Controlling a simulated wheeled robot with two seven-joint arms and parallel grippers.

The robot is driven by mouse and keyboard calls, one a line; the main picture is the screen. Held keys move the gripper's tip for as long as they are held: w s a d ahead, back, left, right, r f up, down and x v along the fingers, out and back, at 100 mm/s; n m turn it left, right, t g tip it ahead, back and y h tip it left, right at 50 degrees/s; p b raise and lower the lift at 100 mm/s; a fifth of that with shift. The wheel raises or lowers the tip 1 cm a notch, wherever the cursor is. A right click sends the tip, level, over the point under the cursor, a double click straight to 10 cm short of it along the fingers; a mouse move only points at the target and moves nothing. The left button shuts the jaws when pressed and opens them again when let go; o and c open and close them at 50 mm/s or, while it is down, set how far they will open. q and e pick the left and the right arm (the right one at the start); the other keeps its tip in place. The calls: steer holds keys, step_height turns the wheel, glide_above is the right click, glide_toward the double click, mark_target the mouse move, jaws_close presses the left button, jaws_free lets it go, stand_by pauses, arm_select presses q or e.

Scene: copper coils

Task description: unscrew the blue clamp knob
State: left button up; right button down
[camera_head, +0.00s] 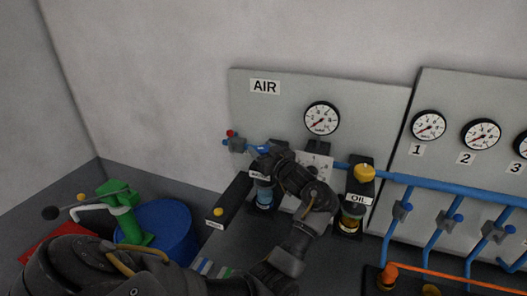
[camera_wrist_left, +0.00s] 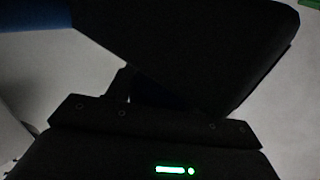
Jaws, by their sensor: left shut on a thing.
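My left gripper (camera_head: 268,158) reaches to the panel under the AIR sign, at the top of the filter unit with a clear blue bowl (camera_head: 265,196). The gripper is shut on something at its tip. A dark blue patch (camera_wrist_left: 178,101) shows between the dark jaws in the left wrist view, which fits the blue clamp knob, but its shape is mostly hidden. My wrist and fingers cover the knob in the head view. My right gripper is in neither view.
An oil unit with a yellow knob (camera_head: 364,172) stands right of my arm. A blue pipe (camera_head: 440,189) runs right with several valves below it. A round gauge (camera_head: 322,118) is above. A black box (camera_head: 228,203), a blue drum (camera_head: 165,228) and a green pump (camera_head: 128,214) are left.

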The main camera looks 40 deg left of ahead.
arm_select(q)
steer(key=shift+s+n+g+y+b, duration=0.1)
steer(key=shift+n+g+y+b, duration=0.2)
steer(key=shift+n+g+b, duration=0.9)
steer(key=shift+r+g+p, duration=0.1)
steer(key=shift+g+p, duration=0.3)
steer(key=shift+g, duration=0.3)
steer(key=o, duration=0.8)
steer(key=shift+a, duration=0.1)
steer(key=shift+o, duration=0.9)
